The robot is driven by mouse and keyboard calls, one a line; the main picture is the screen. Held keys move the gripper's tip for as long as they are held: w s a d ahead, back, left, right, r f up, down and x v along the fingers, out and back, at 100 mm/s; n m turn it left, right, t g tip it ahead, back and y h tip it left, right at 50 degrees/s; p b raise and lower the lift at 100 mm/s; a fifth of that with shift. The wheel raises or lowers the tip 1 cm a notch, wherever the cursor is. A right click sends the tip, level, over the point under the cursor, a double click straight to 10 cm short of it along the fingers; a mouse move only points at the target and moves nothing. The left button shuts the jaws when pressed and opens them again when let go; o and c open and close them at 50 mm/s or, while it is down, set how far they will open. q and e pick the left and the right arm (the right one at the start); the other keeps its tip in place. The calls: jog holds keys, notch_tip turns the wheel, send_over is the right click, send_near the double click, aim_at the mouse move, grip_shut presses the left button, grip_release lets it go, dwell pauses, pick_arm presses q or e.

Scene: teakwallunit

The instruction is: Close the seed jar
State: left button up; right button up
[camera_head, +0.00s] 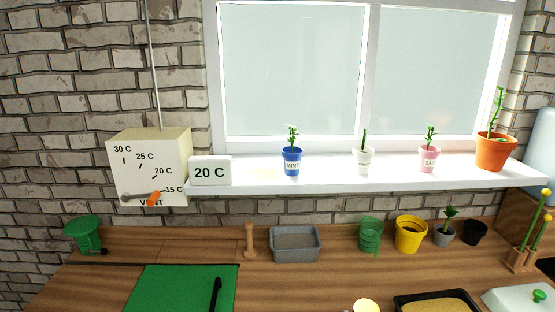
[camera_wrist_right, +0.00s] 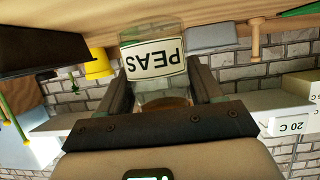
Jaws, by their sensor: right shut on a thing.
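A clear jar with a white label reading PEAS (camera_wrist_right: 153,60) shows in the right wrist view, where it appears upside down. My right gripper (camera_wrist_right: 157,75) is shut on the jar, with one dark finger on each side. A brown rounded surface (camera_wrist_right: 168,101) shows by the jar's mouth end; I cannot tell whether it is a lid or how it sits. In the head view a cream round disc (camera_head: 367,305) is cut by the bottom edge, and what it rests on is hidden. My left gripper is in neither view.
A grey tray (camera_head: 295,258), a wooden dibber (camera_head: 250,240), green pots (camera_head: 370,235) and a yellow pot (camera_head: 410,234) stand along the back.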

jog(key=shift+a, duration=0.1)
dwell(0.4)
jog(key=shift+a+r, duration=0.1)
jog(key=shift+a, duration=0.25)
jog(key=s+a+r, duration=0.1)
jog(key=a+r, duration=0.1)
jog(key=a, duration=0.7)
jog(key=s+a+r, duration=0.2)
jog(key=a, duration=0.7)
jog(key=shift+s+a+r, duration=0.15)
jog(key=shift+a+r, duration=0.1)
jog(key=shift+r, duration=0.1)
